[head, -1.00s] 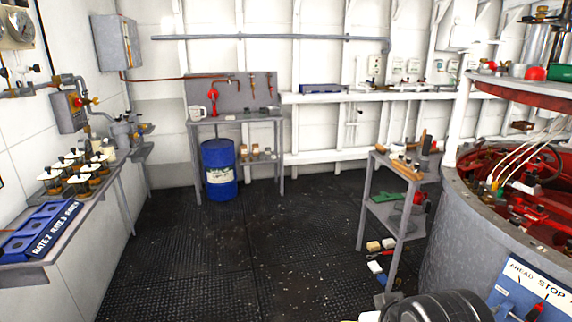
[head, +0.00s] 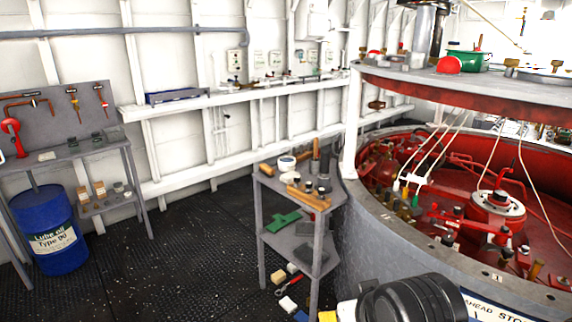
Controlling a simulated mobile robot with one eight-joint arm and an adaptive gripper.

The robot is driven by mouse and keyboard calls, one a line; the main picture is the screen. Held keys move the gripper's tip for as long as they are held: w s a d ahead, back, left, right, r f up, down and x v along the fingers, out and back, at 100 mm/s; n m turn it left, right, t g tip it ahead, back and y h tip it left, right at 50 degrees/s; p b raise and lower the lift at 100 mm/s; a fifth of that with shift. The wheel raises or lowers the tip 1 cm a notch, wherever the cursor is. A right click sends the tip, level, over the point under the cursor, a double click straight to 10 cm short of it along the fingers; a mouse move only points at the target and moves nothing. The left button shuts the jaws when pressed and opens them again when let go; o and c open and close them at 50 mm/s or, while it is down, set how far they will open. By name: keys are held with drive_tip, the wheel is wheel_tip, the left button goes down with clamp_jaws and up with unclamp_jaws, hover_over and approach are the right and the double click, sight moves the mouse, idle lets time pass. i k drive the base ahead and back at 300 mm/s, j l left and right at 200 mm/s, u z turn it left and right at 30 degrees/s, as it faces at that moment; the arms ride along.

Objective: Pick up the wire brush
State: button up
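I cannot make out the wire brush for certain. A tan wooden piece (head: 309,198) lies on the top of a small grey stand (head: 268,184), with small dark items around it; at this size I cannot tell whether it is a brush. A thin red-handled item (head: 289,285) lies low by the foot of the stand, too small to name. The dark rounded part at the bottom of the head view is a piece of my arm. My gripper's fingers do not show.
A large round grey casing (head: 400,225) with red machinery inside fills the right. A blue oil drum (head: 48,230) stands under a grey workbench (head: 70,150) at left. A green item (head: 284,220) lies on the stand's middle shelf. The black deck (head: 190,250) between is open.

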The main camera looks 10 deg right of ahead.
sight(266, 169)
drive_tip(key=i+j+z, duration=0.15)
drive_tip(key=i+j, duration=0.25)
drive_tip(key=i, duration=0.2)
drive_tip(key=i+j+z, duration=0.2)
drive_tip(key=i+j, duration=0.25)
drive_tip(key=i, duration=0.15)
drive_tip(key=i+j+z, duration=0.15)
drive_tip(key=i+j, duration=0.4)
drive_tip(key=i+j+z, duration=0.2)
drive_tip(key=i+j, duration=0.3)
drive_tip(key=j, duration=0.15)
drive_tip(key=i+j+z, duration=0.15)
drive_tip(key=i+j, duration=0.3)
drive_tip(key=j, duration=0.25)
